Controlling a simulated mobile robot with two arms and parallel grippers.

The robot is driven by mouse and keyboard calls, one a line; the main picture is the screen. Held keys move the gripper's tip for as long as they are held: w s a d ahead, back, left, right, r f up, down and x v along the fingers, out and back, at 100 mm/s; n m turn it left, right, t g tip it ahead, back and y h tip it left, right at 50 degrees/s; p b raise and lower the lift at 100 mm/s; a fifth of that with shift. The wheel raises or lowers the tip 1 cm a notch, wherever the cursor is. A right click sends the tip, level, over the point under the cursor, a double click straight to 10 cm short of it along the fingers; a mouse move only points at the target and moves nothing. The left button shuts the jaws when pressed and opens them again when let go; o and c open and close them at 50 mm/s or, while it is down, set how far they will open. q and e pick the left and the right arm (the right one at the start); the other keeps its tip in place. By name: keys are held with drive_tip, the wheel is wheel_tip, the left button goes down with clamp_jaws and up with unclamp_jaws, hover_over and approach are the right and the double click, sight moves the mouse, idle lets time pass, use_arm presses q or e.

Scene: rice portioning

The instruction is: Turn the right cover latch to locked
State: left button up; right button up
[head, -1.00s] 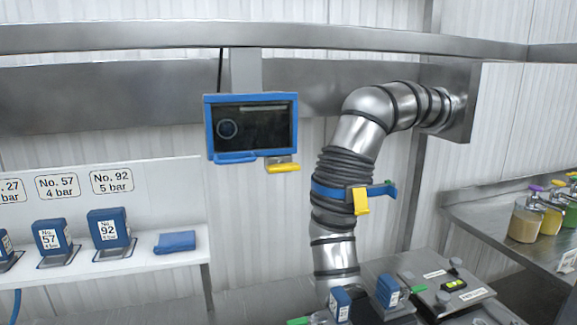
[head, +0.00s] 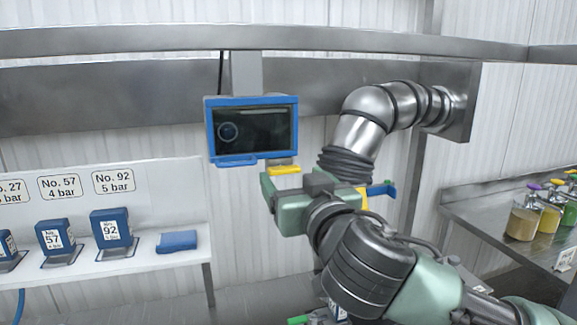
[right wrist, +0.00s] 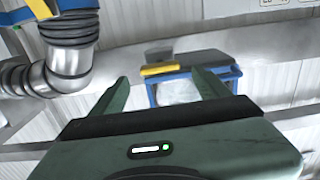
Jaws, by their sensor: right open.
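A blue-framed cover with a dark window (head: 209,132) hangs at the back. A yellow latch bar (head: 285,170) sits at its lower right corner and lies about level. My right gripper (head: 283,188) is just below and in front of this bar, partly hiding its surroundings. In the right wrist view its two fingers (right wrist: 165,85) are spread apart and empty. The yellow bar (right wrist: 160,70) shows between and beyond them, with the blue frame (right wrist: 151,96) behind; no contact is visible. My left gripper is not in view.
A white shelf (head: 150,275) with blue numbered blocks is at the left. Filled bottles (head: 523,222) stand on a steel counter at the right.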

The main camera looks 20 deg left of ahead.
sight(286, 171)
drive_tip(key=shift+p+x, duration=0.5)
drive_tip(key=shift+x, duration=1.3)
drive_tip(key=shift+c, duration=0.3)
drive_tip(key=c, duration=1.3)
